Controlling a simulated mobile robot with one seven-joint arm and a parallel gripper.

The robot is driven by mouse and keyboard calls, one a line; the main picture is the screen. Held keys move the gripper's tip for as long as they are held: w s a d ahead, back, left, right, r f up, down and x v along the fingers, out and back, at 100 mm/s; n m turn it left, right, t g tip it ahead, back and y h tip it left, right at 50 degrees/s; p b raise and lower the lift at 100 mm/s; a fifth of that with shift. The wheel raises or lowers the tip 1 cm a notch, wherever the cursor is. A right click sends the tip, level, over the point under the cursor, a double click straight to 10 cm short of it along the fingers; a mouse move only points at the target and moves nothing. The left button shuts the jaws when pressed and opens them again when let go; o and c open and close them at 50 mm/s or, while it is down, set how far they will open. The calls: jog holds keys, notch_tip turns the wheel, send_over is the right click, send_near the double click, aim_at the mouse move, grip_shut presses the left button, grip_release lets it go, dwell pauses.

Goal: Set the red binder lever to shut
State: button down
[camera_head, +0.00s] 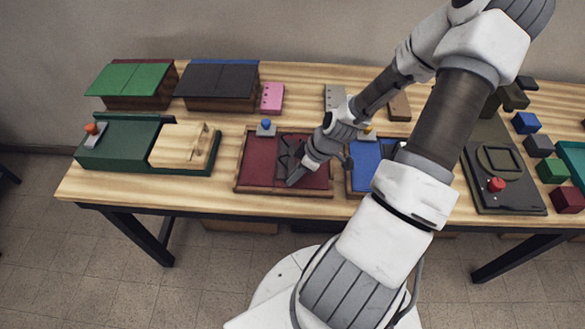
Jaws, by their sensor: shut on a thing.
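The red binder (258,160) lies open on the table, left of the middle, with a dark red inside and a wooden-coloured rim. Dark ring or lever parts (284,151) stand along its middle. My gripper (294,176) is low over the binder's right half, near its front, coming in from the right. It is shut on a small dark part there, which looks like the binder's lever. My fingers and wrist hide most of that part, so its exact position cannot be told.
A grey block with a blue knob (266,127) stands at the binder's back edge. A blue binder (364,166) lies close on the right, partly behind my arm. A green box with a wooden cover (180,146) is on the left. Bare table (225,155) shows between.

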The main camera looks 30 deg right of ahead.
jog(key=shift+s+d+f+t+y+p, duration=0.2)
jog(key=shift+t+y+p, duration=0.25)
jog(key=shift+t+y, duration=0.35)
jog(key=shift+d+f+y, duration=0.1)
jog(key=shift+f+y, duration=0.1)
jog(key=shift+y, duration=0.2)
jog(key=c, duration=0.7)
grip_release()
jog(key=shift+c, duration=0.2)
jog(key=p+v, duration=0.2)
jog(key=v, duration=1.5)
jog(key=shift+r, duration=0.15)
jog(key=shift+s+d, duration=0.1)
